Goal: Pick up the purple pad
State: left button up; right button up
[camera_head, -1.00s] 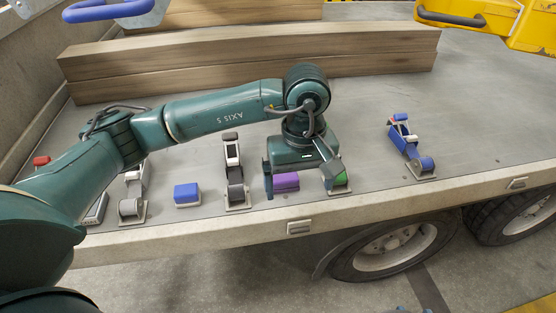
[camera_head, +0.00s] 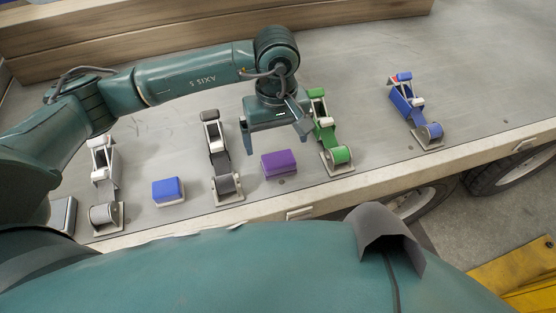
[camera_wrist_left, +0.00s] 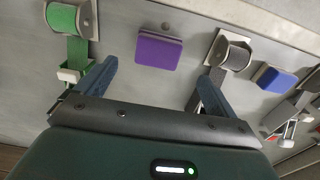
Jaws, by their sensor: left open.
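The purple pad (camera_head: 279,164) lies flat on the grey trailer bed, between a grey-strapped ratchet and a green-strapped one. It also shows in the left wrist view (camera_wrist_left: 159,52), beyond the fingertips and roughly midway between them. My left gripper (camera_head: 275,145) is open and empty, its fingers on either side and behind the pad in the head view. In the left wrist view both blue-grey fingers (camera_wrist_left: 158,72) are spread wide, apart from the pad. My right gripper is not in view.
The green ratchet (camera_head: 327,133) stands close right of the pad, the grey one (camera_head: 222,160) to its left. A blue pad (camera_head: 168,191), a white ratchet (camera_head: 104,187) and a blue ratchet (camera_head: 414,110) stand farther off. Wooden beams (camera_head: 110,32) lie behind. The trailer's front edge (camera_head: 375,176) is near.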

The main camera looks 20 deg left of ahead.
aim_at(279, 159)
pick_arm(q)
jog(key=f, duration=0.7)
jog(key=shift+d+f, duration=0.2)
jog(key=shift+f, duration=0.15)
jog(key=c, duration=1.1)
